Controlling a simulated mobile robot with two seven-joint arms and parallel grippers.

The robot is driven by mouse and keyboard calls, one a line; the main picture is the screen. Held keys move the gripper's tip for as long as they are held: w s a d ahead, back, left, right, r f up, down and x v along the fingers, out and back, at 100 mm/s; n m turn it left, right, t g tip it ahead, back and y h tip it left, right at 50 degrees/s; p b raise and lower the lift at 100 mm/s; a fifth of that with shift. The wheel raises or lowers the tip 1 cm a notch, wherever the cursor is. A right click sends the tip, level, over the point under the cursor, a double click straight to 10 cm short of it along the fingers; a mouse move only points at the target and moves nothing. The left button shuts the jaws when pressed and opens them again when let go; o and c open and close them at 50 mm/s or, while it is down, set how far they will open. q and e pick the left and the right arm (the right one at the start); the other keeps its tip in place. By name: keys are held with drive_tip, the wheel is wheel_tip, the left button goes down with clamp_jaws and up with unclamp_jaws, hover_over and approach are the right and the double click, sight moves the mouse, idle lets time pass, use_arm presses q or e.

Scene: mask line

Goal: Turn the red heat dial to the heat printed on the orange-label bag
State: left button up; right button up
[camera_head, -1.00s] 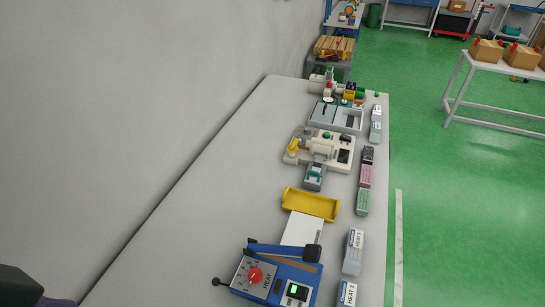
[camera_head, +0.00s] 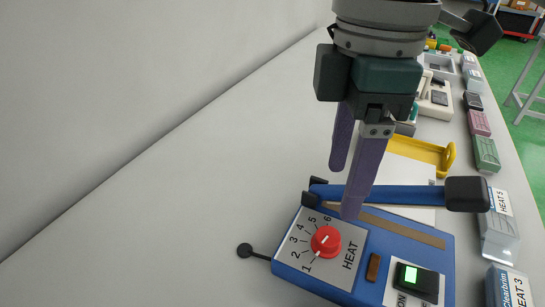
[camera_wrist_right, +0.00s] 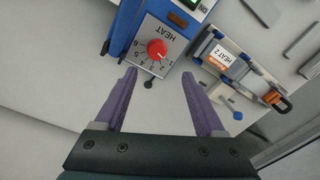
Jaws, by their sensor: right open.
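The red heat dial (camera_head: 326,241) sits on the blue sealer's grey HEAT plate (camera_head: 348,256), numbered 1 to 6. Its white mark seems to point toward 1. The dial also shows in the right wrist view (camera_wrist_right: 157,48). A bag with an orange label (camera_wrist_right: 209,62) shows in the right wrist view, with HEAT 2 printed on its white part (camera_wrist_right: 226,54). My right gripper (camera_head: 346,190) is open and empty, above the sealer with fingers pointing down. In its wrist view the dial lies just beyond the gap between the fingertips (camera_wrist_right: 159,75). My left gripper is out of view.
The sealer's blue lever arm (camera_head: 400,194) with a black end crosses behind the dial. A small black knob (camera_head: 244,250) sticks out left. Bags labelled HEAT 5 (camera_head: 501,203) and HEAT 3 (camera_head: 518,291) lie right. A yellow tray (camera_head: 428,152) is behind. The table's left is clear.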

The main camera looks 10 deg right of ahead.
sight(329, 235)
wheel_tip(329, 235, down, 10)
drive_tip(key=shift+w+f+b, duration=0.1)
drive_tip(key=shift+f+b, duration=0.05)
drive_tip(key=shift+b, duration=0.55)
drive_tip(key=shift+c, duration=0.2)
clamp_jaws()
